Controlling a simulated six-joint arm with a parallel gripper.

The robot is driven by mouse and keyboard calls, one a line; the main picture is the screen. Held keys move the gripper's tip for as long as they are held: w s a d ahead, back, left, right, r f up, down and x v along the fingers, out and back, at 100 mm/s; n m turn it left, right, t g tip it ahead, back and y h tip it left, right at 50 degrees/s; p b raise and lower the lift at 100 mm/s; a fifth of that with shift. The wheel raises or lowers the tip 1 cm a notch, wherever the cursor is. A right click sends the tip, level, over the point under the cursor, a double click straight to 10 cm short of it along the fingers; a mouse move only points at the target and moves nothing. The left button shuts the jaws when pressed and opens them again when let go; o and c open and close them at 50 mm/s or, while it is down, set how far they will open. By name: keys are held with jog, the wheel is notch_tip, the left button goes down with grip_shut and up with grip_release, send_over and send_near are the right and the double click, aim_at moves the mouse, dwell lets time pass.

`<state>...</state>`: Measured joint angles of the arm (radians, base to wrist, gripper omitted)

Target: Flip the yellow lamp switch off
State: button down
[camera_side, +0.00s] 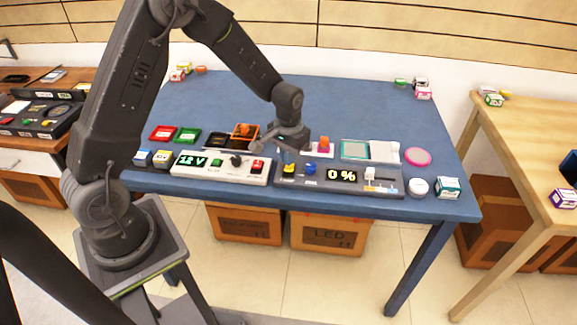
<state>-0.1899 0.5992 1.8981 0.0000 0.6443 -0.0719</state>
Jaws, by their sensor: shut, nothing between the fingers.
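A small yellow switch (289,157) stands at the left end of the dark grey panel, near the front of the blue table. It is too small here to tell which way it is tipped. My gripper (268,142) is shut and empty, low over the table, just behind and a little left of the yellow switch. The fingertips are small and dark, and I cannot tell whether they touch anything.
Behind are small coloured bins (188,135), an orange piece (324,143) and a pink disc (417,156). The blue table's (350,105) back is mostly clear.

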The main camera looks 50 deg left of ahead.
jog(key=shift+f, duration=1.4)
dwell(1.2)
jog(key=shift+r, duration=3.55)
jog(key=shift+r, duration=0.3)
notch_tip(320, 180, up, 7)
jog(key=t, duration=0.1)
send_over(289, 169)
jog(key=s+d, duration=0.2)
jog(key=s, duration=0.1)
jog(key=s+d+r+m+t, duration=0.1)
jog(key=s+d+r+t, duration=0.1)
jog(key=s+r, duration=0.3)
jog(key=s+d+r+m+t, duration=0.2)
jog(key=s+d+r, duration=0.2)
jog(key=s, duration=0.9)
notch_tip(289, 169, up, 3)
jog(key=shift+s+f+t, duration=0.2)
jog(key=shift+s+t, duration=0.1)
jog(key=shift+s, duration=0.05)
